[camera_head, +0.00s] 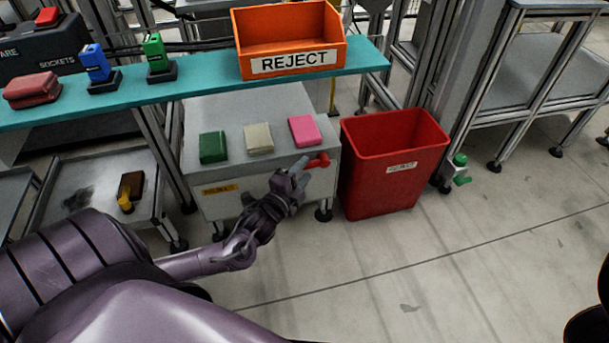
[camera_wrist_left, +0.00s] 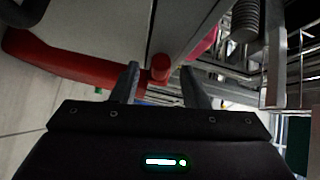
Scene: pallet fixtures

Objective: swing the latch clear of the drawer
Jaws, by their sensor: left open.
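The red latch (camera_head: 318,162) sits at the upper right of the grey cabinet's front (camera_head: 225,205). A yellow label (camera_head: 220,189) is on that front; the drawer's outline is hard to make out. My left gripper (camera_head: 299,167) reaches the latch from the lower left and covers part of the front. In the left wrist view, a red knob (camera_wrist_left: 160,68) that looks like the latch's handle stands between the open fingertips of the left gripper (camera_wrist_left: 158,82). A gap shows on each side; I cannot tell if it touches. My right gripper is not in view.
Green (camera_head: 213,147), beige (camera_head: 258,138) and pink (camera_head: 304,130) blocks lie on the cabinet. A teal shelf (camera_head: 205,80) with an orange reject box (camera_head: 290,40) is above.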

